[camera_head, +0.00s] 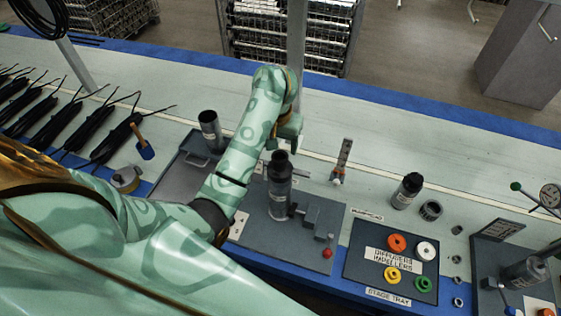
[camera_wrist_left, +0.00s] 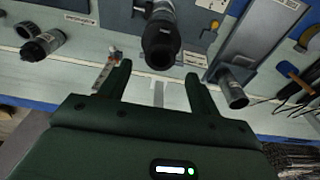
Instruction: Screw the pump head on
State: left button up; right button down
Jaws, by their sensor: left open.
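A dark grey pump tube (camera_head: 279,200) stands upright in a fixture on a grey plate, near the middle of the head view. A black pump head (camera_head: 280,160) sits on top of it; whether it is threaded on I cannot tell. In the left wrist view the black head (camera_wrist_left: 160,42) is just beyond the fingertips, roughly in line with the gap between them. My left gripper (camera_head: 288,132) is behind and slightly above the head, partly hidden by its own wrist. In the wrist view the gripper (camera_wrist_left: 158,82) is open, with nothing between its fingers. My right gripper is not in view.
An open grey tube (camera_head: 210,130) stands left of my forearm. A small clamp with a red knob (camera_head: 327,253) sits beside the fixture. To the right are a black-topped cylinder (camera_head: 407,190), a black ring (camera_head: 431,210) and the diffuser tray (camera_head: 365,275). The bench behind is mostly clear.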

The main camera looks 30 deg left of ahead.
aim_at(280, 157)
pick_arm(q)
jog(key=f, duration=0.2)
jog(key=f+b, duration=0.1)
jog(key=f, duration=0.2)
jog(key=w+f+b, duration=0.1)
jog(key=f, duration=0.2)
jog(key=shift+a, duration=0.15)
jog(key=c, duration=1.3)
jog(key=o, duration=0.4)
jog(key=shift+c, duration=1.3)
jog(key=m, duration=0.3)
jog(key=shift+m+h, duration=0.3)
